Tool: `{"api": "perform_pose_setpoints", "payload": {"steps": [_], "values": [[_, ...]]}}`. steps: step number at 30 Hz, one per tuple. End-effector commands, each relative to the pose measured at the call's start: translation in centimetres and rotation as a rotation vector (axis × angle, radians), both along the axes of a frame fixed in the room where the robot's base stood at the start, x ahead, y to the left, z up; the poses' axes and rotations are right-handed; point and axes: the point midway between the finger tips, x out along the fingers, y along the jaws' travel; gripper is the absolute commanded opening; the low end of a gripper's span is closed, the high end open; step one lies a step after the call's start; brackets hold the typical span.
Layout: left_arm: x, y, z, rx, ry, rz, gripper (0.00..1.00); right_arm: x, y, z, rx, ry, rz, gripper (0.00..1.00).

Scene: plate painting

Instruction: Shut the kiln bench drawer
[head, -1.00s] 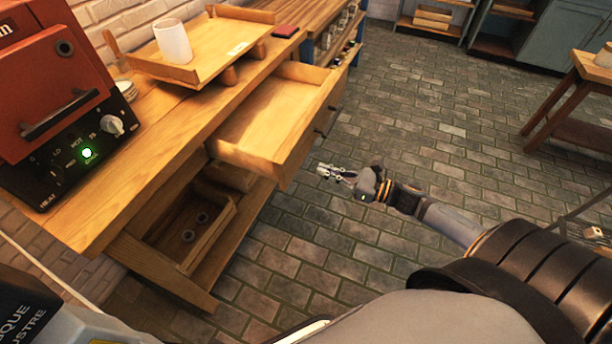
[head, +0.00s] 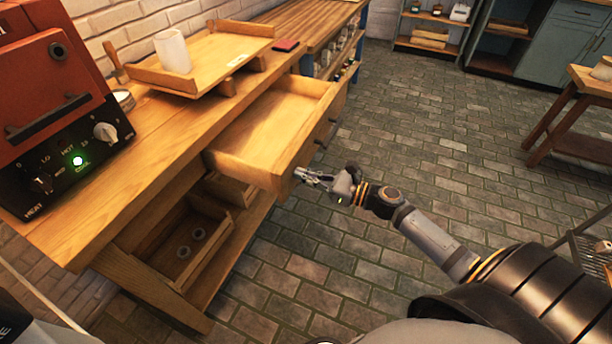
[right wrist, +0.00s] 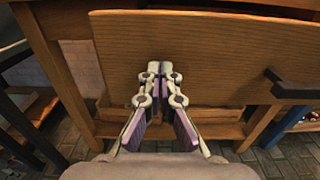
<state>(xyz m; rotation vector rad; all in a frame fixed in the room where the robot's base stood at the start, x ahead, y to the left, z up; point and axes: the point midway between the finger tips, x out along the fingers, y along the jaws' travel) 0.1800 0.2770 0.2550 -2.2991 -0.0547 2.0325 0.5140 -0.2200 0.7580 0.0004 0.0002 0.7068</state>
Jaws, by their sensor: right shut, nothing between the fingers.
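The kiln bench drawer (head: 270,125) is pulled out from the wooden bench (head: 165,120) and looks empty. Its front panel (right wrist: 190,58) fills much of the right wrist view, with a dark handle (right wrist: 290,90) at the right. My right gripper (head: 303,174) is shut and empty, close to the near end of the drawer front. In the right wrist view its fingertips (right wrist: 160,70) are together in front of the panel. I cannot tell whether they touch it. My left gripper is not in view.
A red kiln (head: 60,110) with a lit green light stands on the bench. A wooden tray (head: 225,60) holds a white cup (head: 173,52). An open lower shelf bin (head: 190,245) sits under the drawer.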

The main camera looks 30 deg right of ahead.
Motion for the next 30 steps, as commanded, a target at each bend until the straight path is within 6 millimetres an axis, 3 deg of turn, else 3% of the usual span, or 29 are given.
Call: {"api": "perform_pose_setpoints", "payload": {"steps": [2, 5, 9, 21, 30], "values": [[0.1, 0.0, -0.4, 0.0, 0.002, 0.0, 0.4, 0.6, 0.4, -0.1, 0.002, -0.004, -0.001, 0.0], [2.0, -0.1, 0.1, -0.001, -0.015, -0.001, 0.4, 1.7, 1.4, -0.2, 0.004, -0.007, -0.002, 0.0], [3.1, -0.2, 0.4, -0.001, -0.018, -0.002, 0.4, 4.1, 3.5, 0.0, 0.009, -0.008, -0.002, 0.0], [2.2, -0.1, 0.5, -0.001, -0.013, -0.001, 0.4, 13.1, 11.3, 0.3, 0.007, -0.001, 0.002, 0.0], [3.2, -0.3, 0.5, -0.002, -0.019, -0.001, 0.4, 17.5, 14.9, 0.0, 0.002, -0.001, 0.001, 0.0]]}}
